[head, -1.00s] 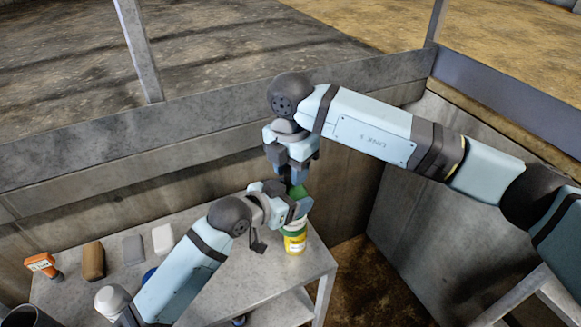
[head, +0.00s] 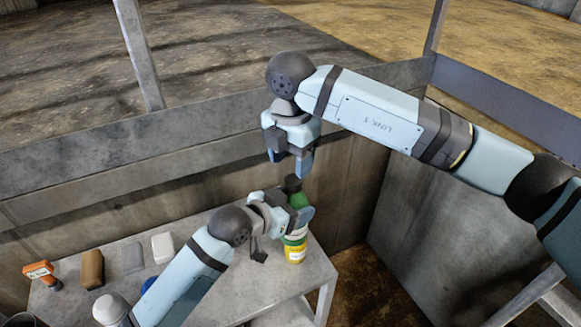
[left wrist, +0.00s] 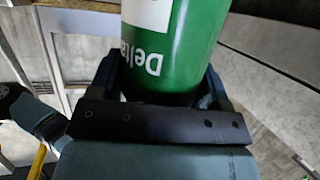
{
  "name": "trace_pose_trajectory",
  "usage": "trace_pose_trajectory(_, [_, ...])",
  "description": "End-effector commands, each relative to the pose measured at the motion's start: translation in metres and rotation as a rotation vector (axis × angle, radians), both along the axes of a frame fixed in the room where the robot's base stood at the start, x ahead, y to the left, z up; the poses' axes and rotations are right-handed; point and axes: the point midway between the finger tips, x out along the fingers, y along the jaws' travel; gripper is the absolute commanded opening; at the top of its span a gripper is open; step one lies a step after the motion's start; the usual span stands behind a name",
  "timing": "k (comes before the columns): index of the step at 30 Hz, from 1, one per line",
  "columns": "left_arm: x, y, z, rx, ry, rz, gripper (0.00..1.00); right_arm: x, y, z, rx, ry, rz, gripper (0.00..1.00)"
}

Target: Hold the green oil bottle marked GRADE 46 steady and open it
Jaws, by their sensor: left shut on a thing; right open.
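The green bottle (head: 297,200) stands upright at the right end of the table, with a dark top. In the left wrist view the green bottle (left wrist: 185,50) fills the space between the fingers; part of a white label and the letters "Delta" show, but no GRADE 46 mark is readable. My left gripper (head: 296,218) is shut on the bottle's body from the left. My right gripper (head: 291,168) is open and empty, pointing down just above the bottle's top. The left gripper hides part of the bottle.
A concrete wall stands behind.

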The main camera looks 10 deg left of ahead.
Motion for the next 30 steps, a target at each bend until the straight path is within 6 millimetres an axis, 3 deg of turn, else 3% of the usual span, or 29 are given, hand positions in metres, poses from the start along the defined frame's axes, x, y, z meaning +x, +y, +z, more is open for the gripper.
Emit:
trace_pose_trajectory(4, [0.000, 0.000, 0.001, -0.001, -0.002, 0.000, 0.04, 0.001, -0.003, 0.024, 0.003, -0.002, 0.001, 0.57])
trace_pose_trajectory(7, [0.000, 0.000, 0.001, -0.001, -0.002, 0.000, 0.04, 0.001, -0.005, 0.029, 0.002, -0.001, 0.001, 0.57])
trace_pose_trajectory(21, [0.000, 0.000, 0.001, -0.001, -0.002, 0.000, 0.04, 0.001, -0.006, -0.036, 0.001, 0.002, 0.000, 0.57])
trace_pose_trajectory(30, [0.000, 0.000, 0.001, -0.001, -0.002, 0.000, 0.04, 0.002, -0.005, -0.049, 0.002, -0.001, 0.001, 0.57])
